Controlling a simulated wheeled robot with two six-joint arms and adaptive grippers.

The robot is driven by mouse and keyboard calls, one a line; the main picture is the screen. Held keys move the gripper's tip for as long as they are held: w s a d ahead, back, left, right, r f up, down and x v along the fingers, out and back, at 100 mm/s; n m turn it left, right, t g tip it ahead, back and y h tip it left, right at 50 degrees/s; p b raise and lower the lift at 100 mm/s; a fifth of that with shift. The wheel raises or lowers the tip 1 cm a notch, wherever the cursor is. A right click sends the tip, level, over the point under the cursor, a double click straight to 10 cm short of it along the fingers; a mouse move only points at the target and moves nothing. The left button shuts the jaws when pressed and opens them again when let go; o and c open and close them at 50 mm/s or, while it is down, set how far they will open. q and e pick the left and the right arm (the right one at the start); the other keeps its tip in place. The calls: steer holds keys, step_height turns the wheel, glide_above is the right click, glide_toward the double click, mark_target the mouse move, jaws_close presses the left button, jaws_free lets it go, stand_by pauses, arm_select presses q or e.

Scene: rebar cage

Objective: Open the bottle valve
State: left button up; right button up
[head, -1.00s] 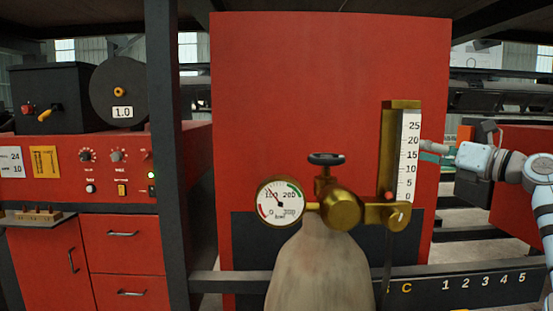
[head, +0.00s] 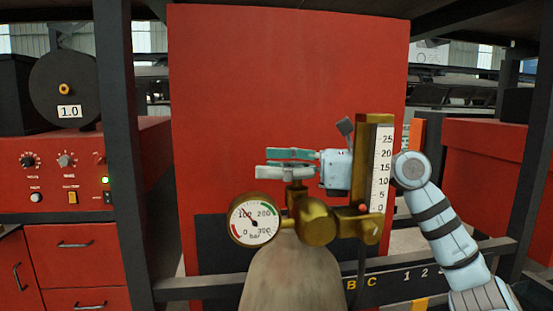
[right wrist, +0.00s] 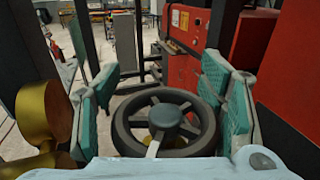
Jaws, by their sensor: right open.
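The grey bottle (head: 293,278) stands upright in the middle of the head view, with a brass valve body (head: 313,222) on top. A round pressure gauge (head: 254,220) is on its left and a brass flowmeter (head: 380,170) with a white scale on its right. My right gripper (head: 262,163) is open at the valve top, reaching in from the right. In the right wrist view the black spoked handwheel (right wrist: 165,117) sits between the two teal-padded fingers, with gaps at both sides. In the head view the gripper hides most of the wheel. My left gripper is out of view.
A red panel (head: 285,80) stands behind the bottle. A dark post (head: 120,150) and a red control cabinet (head: 75,170) are on the left. A dark rail (head: 430,270) with lettering runs low behind the bottle. The flowmeter stands close to my right wrist.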

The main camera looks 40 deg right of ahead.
steer(key=shift+s, duration=0.2)
steer(key=shift+c, duration=0.6)
steer(key=shift+s+d, duration=0.15)
steer(key=shift+d, duration=0.15)
steer(key=c, duration=0.3)
steer(key=shift+d+f, duration=0.15)
steer(key=shift+d, duration=0.1)
steer(key=c, duration=0.4)
steer(key=shift+c, duration=0.8)
steer(key=shift+a, duration=0.15)
steer(key=shift+c, duration=0.2)
steer(key=shift+w+a+f, duration=0.1)
steer(key=shift+w+a, duration=0.05)
steer(key=shift+w, duration=0.1)
steer(key=shift+c, duration=0.2)
